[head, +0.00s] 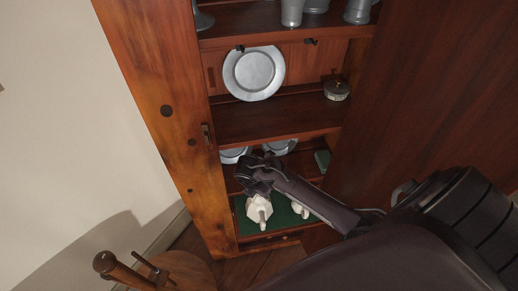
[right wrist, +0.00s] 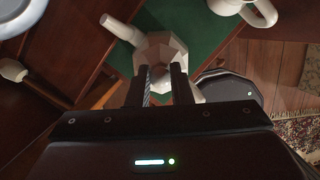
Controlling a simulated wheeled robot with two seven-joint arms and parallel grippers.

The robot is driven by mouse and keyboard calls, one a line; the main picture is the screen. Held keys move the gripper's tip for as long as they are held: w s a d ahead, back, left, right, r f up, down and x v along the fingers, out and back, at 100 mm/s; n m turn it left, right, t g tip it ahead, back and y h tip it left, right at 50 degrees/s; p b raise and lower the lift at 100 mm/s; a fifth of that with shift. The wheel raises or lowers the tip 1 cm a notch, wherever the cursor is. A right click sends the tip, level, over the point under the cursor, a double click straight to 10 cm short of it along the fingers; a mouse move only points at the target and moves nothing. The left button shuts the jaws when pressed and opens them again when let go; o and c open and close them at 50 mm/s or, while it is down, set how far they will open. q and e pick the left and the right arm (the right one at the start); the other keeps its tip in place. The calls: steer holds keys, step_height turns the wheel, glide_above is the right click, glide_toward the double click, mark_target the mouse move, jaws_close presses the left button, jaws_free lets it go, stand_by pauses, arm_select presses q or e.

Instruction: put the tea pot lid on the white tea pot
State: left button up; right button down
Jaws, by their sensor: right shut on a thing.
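The white tea pot (head: 258,208) stands on the green-lined bottom shelf of the cabinet, its spout towards the front. In the right wrist view the pale faceted tea pot (right wrist: 165,50) is just beyond my fingertips, its spout (right wrist: 122,30) to the upper left. My right gripper (right wrist: 160,70) is directly over the pot, in the head view (head: 257,188) partly hiding it. It is shut on a pale piece between its fingers, which looks like the tea pot lid; its outline blends with the pot, so I cannot tell whether they touch. My left gripper is not in view.
A second white vessel (head: 300,209) with a handle stands to the right on the green lining. The middle shelf (head: 270,117) is just above my forearm. Pewter plates (head: 254,73) stand behind. The cabinet side (head: 165,110) bounds the left; a wooden stool (head: 185,268) stands outside.

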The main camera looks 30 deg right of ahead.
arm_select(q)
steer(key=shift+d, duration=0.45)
arm_select(e)
steer(key=shift+f, duration=0.25)
steer(key=c, duration=1.3)
jaws_free()
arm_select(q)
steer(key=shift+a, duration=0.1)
arm_select(e)
steer(key=shift+r, duration=0.2)
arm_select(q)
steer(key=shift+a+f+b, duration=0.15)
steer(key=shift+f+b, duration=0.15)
arm_select(e)
steer(key=v, duration=1.2)
steer(key=shift+f, duration=0.1)
steer(key=shift+s, duration=0.15)
